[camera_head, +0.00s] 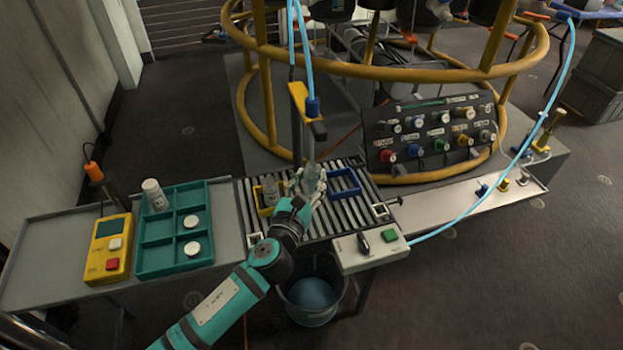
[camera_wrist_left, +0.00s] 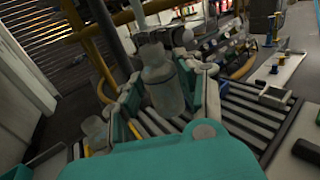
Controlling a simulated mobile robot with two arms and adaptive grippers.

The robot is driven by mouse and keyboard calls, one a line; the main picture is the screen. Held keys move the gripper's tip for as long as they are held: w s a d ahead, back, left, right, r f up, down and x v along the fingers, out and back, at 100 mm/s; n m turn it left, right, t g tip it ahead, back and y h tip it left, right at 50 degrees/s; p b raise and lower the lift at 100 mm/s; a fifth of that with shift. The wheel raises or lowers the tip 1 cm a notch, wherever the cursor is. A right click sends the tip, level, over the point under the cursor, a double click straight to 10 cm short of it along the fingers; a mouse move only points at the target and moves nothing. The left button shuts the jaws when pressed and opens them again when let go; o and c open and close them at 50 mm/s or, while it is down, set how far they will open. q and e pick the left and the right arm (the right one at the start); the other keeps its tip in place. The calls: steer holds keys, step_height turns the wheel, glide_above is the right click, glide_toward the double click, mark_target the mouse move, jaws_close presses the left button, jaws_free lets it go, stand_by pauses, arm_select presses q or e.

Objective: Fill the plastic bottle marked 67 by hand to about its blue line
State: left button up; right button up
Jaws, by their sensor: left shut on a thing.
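My left gripper (camera_head: 308,193) is shut on a clear plastic bottle (camera_head: 312,177) above the roller rack, beneath the yellow filling head (camera_head: 307,107) with its blue hose fitting. In the left wrist view the bottle (camera_wrist_left: 163,84) stands roughly upright between the fingers. I cannot read a number or make out a blue line on it. Another clear bottle (camera_head: 270,190) stands in the yellow holder (camera_head: 258,202) to the left. My right gripper is out of view.
A blue holder (camera_head: 345,180) sits on the rollers at the right. A box with a green button (camera_head: 390,235) and a dark lever is in front. A teal tray (camera_head: 175,262) with white caps and a yellow meter (camera_head: 108,248) lie left. A bucket (camera_head: 312,300) stands below.

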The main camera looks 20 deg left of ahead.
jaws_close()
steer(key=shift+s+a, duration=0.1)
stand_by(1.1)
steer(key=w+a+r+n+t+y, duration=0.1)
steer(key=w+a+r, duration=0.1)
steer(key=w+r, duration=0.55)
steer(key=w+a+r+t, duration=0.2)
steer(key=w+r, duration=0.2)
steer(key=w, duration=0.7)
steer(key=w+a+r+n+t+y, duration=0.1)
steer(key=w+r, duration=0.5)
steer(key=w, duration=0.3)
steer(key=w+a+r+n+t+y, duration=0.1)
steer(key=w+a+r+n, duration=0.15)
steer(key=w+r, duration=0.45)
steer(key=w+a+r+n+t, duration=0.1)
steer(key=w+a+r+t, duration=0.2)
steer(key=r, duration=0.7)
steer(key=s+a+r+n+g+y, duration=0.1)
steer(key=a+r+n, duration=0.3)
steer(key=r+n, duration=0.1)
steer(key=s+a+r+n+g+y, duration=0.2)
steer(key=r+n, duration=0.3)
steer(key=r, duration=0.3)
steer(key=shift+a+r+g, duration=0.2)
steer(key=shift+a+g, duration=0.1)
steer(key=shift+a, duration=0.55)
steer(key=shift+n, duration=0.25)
